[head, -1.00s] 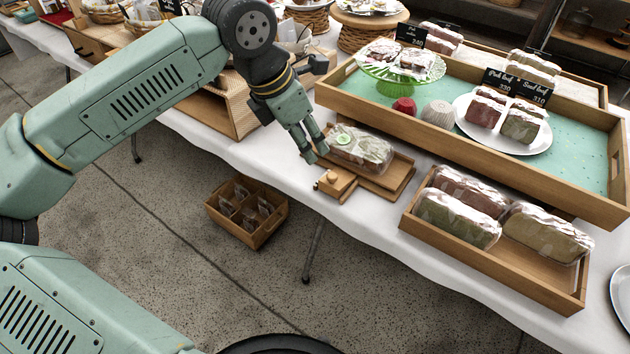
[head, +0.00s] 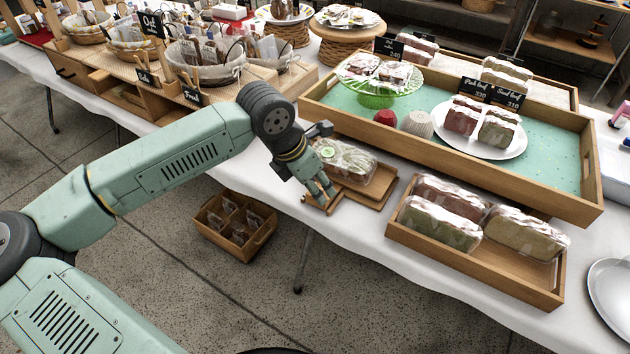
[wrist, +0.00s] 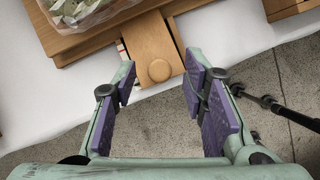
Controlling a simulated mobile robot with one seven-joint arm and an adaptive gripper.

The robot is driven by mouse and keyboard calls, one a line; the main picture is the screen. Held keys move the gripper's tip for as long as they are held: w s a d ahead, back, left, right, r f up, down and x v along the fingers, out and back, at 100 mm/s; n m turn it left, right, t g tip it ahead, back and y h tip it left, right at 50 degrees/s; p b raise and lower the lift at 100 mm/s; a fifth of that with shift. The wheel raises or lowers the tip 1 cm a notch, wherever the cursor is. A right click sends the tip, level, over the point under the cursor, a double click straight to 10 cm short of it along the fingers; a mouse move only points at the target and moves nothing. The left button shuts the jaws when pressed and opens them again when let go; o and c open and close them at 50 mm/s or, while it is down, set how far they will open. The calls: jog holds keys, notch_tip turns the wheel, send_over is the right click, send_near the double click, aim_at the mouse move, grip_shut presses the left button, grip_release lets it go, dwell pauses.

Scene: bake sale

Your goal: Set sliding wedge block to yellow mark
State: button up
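The sliding wedge block (wrist: 148,42) is a light wooden bar with a round wooden knob (wrist: 159,70) at its near end. It sticks out from the wooden loaf stand (head: 372,193) at the table's front edge. My gripper (wrist: 160,66) is open, with one finger on each side of the knob end; I cannot tell whether they touch it. In the head view my gripper (head: 322,190) covers much of the block. A narrow strip with small coloured marks (wrist: 121,48) shows left of the block. I cannot make out a yellow mark.
A wrapped loaf (head: 345,160) lies on the stand. A wooden tray of loaves (head: 475,278) stands to the right, and a large turquoise-lined tray (head: 450,170) behind. A wooden crate (head: 235,225) is on the floor below.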

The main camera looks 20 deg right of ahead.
jog(key=shift+c, duration=0.3)
grip_shut()
dwell(0.6)
